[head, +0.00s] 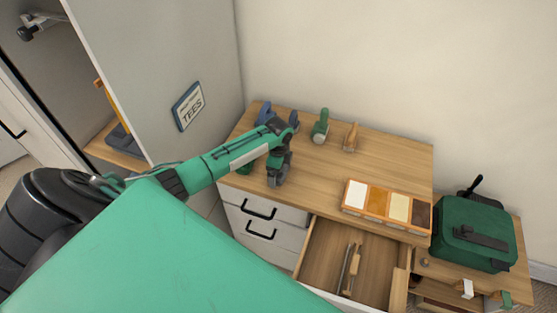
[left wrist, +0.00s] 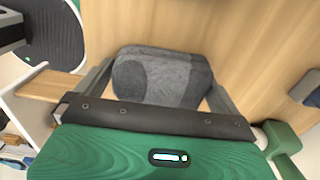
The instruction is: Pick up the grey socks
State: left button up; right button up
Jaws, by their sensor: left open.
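The grey socks (left wrist: 163,75) are a rolled, two-tone grey bundle on the wooden top, seen in the left wrist view. My left gripper (left wrist: 160,82) is open, with one finger on each side of the bundle. I cannot tell whether the fingers touch it. The near part of the bundle is hidden behind my gripper's dark edge. In the head view my left gripper (head: 278,172) is low over the left front of the dresser top, and the socks cannot be clearly told apart from it. My right gripper is not in view.
On the wooden dresser top (head: 390,160) stand a green object (head: 320,128), a wooden one (head: 351,138) and a blue one (head: 263,112). A four-part tray (head: 345,205) sits at the front right. A drawer (head: 320,250) is open below. A green bag (head: 465,225) stands right.

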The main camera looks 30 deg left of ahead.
pick_arm(q)
jog(key=c, duration=0.6)
jog(key=shift+r, duration=0.15)
